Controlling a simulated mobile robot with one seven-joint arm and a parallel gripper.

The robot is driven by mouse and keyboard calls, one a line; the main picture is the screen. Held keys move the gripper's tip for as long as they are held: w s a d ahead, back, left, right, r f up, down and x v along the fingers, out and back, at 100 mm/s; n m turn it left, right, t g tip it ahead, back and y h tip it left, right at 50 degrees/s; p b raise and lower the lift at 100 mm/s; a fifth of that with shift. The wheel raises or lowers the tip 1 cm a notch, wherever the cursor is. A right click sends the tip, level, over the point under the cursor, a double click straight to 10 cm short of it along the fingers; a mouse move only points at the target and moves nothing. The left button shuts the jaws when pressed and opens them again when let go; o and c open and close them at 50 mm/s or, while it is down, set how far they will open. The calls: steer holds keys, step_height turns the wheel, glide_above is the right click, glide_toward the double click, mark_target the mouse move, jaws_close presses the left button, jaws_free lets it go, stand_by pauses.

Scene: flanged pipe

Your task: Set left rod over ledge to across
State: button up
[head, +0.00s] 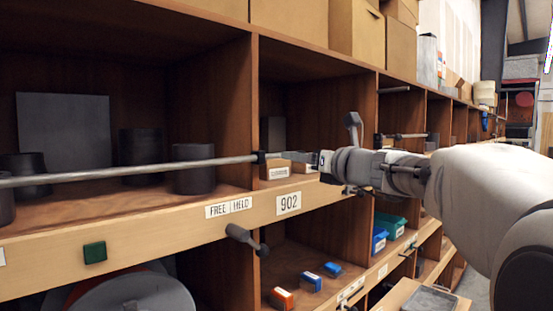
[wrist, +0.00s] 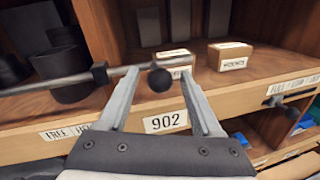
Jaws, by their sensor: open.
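The left rod (head: 120,171) is a long grey metal bar running level across the front of the left compartment, above the wooden ledge (head: 130,228). A black collar (head: 260,158) sits on it near the compartment divider. In the wrist view the rod (wrist: 60,83) passes through the collar (wrist: 99,72) and ends at a dark round knob (wrist: 160,80). My gripper (wrist: 160,74) is open, with one finger on each side of the knob and visible gaps. In the head view my gripper (head: 322,161) is at the rod's right end; the knob is not clear there.
A FREE/HELD label (head: 228,207) and a 902 label (head: 288,203) are on the ledge. Dark cylinders (head: 193,168) stand behind the rod. Small cartons (wrist: 231,56) sit behind the knob. A dark lever (head: 245,238) sticks out below the ledge. Another rod (head: 405,136) is farther right.

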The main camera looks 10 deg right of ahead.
steer(key=shift+w+a, duration=0.1)
steer(key=shift+w, duration=0.1)
jaws_close()
stand_by(0.4)
stand_by(1.1)
